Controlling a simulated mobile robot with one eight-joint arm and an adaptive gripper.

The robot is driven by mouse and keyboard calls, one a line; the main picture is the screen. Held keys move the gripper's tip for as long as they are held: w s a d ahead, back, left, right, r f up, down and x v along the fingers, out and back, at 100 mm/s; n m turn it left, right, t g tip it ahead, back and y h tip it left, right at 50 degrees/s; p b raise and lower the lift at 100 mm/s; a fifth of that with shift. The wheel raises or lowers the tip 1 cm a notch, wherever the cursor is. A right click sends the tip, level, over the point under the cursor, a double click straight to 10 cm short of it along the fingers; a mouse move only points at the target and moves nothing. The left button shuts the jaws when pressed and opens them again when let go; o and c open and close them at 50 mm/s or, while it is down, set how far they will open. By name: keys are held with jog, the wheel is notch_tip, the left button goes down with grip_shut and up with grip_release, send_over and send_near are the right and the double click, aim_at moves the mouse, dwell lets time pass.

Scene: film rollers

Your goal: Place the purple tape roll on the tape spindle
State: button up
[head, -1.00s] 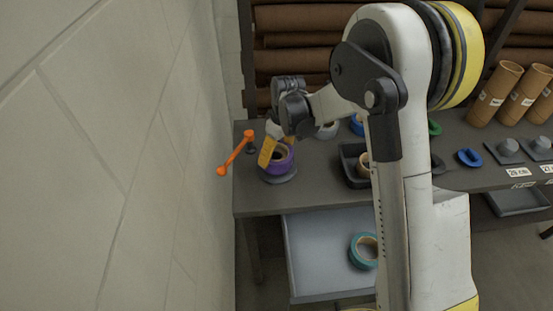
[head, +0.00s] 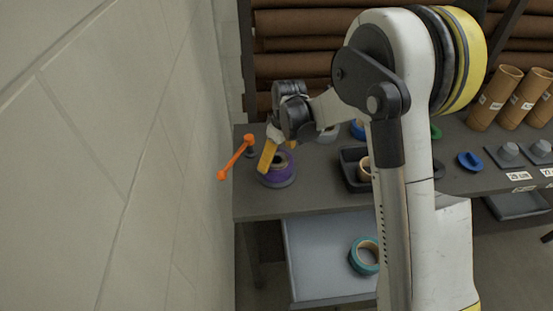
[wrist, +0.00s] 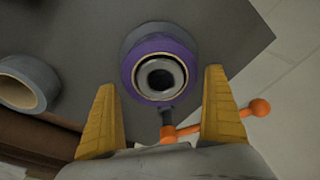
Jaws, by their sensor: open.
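The purple tape roll (head: 277,178) lies flat at the left end of the table, around the grey tape spindle. In the wrist view, the purple roll (wrist: 130,68) shows from above, with the dark spindle centre (wrist: 160,78) inside its core and part of the grey spindle base (wrist: 143,33) beyond its rim. My gripper (head: 279,160) is open just above the roll. Its yellow fingers stand apart on either side in the wrist view (wrist: 160,82), with visible gaps to the roll.
An orange lever (head: 235,158) stands just left of the roll, near the wall (head: 130,160). A grey tape roll (wrist: 30,82) lies nearby in the wrist view. A black tray (head: 350,170) stands to the right. A teal roll (head: 362,256) lies on the lower shelf (head: 315,260).

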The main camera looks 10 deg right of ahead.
jog(key=s+d+r+m+t+p, duration=0.1)
jog(key=s+d+r, duration=0.1)
jog(key=s+r, duration=0.35)
jog(key=s+d+r+m+t+p, duration=0.1)
jog(key=s+d+r+m, duration=0.15)
jog(key=r, duration=0.65)
jog(key=s+d+r+p, duration=0.1)
jog(key=s+d+r, duration=0.15)
jog(key=r, duration=0.45)
jog(key=s+d+m+t, duration=0.2)
jog(key=s, duration=0.6)
jog(key=s+d+r+m+t+h, duration=0.1)
jog(key=s+d+m+t, duration=0.1)
jog(key=s, duration=0.6)
jog(key=shift+d+m, duration=0.75)
